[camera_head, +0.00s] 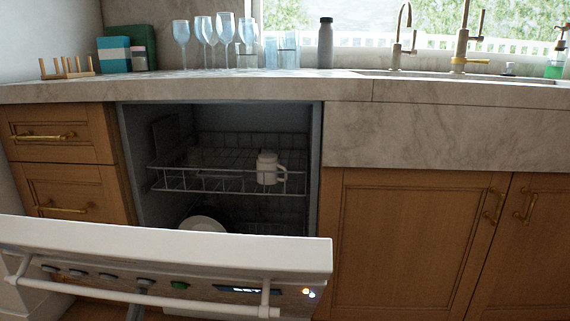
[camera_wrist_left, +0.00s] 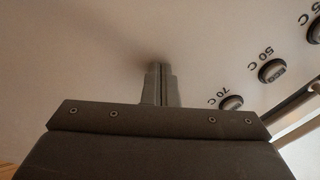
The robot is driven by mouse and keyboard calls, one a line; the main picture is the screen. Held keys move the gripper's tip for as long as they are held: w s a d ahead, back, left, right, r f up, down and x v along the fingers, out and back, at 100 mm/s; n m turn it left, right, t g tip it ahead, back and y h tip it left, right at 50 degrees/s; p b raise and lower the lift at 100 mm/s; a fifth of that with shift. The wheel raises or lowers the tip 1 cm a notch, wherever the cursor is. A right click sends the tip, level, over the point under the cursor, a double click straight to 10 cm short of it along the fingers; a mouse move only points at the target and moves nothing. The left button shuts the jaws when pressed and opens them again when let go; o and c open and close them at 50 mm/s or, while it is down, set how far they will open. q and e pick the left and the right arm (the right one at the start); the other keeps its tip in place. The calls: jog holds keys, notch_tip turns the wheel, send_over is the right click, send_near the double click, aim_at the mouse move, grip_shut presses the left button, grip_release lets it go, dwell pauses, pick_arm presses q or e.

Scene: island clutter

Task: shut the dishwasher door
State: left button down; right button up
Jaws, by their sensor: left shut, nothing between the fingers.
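The dishwasher door (camera_head: 200,245) is white and stands partly open, tilted out in front of the dark cavity (camera_head: 250,120). Its front has a row of knobs, a green button, small lights and a long bar handle (camera_head: 180,303). My right gripper is not in view.
The upper rack (camera_head: 220,182) with a white mug (camera_head: 268,166) is inside the cavity; a plate (camera_head: 202,223) shows lower down. Wooden drawers (camera_head: 60,135) and cabinets (camera_head: 410,240) flank the dishwasher. The marble counter above holds glasses (camera_head: 181,32) and a bottle (camera_head: 326,45).

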pick_arm(q)
jog(key=shift+p+x, duration=0.75)
jog(key=shift+x, duration=5.45)
dwell(1.8)
